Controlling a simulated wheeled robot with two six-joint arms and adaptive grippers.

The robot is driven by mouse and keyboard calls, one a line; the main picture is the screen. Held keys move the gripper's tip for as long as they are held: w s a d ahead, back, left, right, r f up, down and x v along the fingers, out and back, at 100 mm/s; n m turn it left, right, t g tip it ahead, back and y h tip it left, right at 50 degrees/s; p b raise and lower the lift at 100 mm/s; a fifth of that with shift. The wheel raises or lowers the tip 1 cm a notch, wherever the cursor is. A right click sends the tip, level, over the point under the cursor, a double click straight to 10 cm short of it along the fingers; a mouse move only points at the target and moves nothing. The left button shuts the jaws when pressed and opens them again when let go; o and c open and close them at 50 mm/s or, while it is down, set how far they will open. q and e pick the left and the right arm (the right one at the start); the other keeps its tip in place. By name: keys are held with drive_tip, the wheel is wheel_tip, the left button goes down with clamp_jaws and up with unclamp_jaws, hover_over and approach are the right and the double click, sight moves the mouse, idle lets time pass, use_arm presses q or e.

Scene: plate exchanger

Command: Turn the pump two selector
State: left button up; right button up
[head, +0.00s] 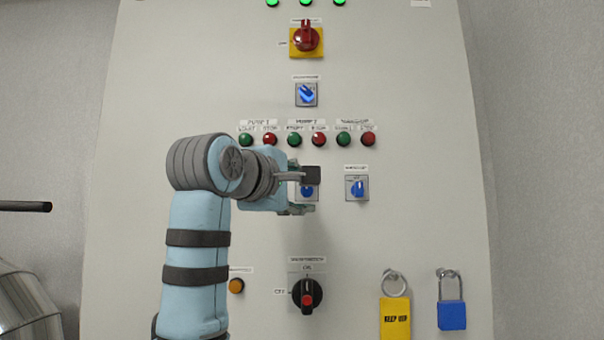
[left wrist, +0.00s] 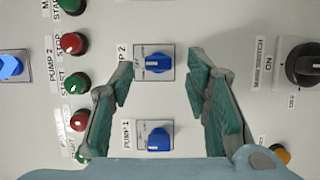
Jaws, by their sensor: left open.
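The pump two selector (head: 308,191) is a blue knob on a light square plate, in the middle of the panel. In the left wrist view the selector (left wrist: 154,62) sits beside its "PUMP 2" label. My left gripper (head: 309,194) is in front of it and open, with one finger above and one below the knob in the head view. In the left wrist view the fingers (left wrist: 160,80) stand on either side of it, with gaps. I cannot tell how far the tips are from the panel. My right gripper is not in view.
The pump one selector (left wrist: 158,139) is close by, hidden behind my arm in the head view. Another blue selector (head: 357,188) is to the right. Green and red buttons (head: 318,139) run above. The black main switch (head: 307,295) and padlocks (head: 452,314) are below.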

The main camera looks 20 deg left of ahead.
sight(307, 190)
use_arm(q)
drive_tip(key=shift+w+r+p, duration=0.15)
drive_tip(key=shift+w+p, duration=0.15)
drive_tip(key=shift+w, duration=0.65)
drive_tip(key=shift+d, duration=0.1)
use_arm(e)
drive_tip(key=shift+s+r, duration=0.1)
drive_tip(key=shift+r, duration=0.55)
use_arm(q)
drive_tip(key=shift+d, duration=0.1)
clamp_jaws()
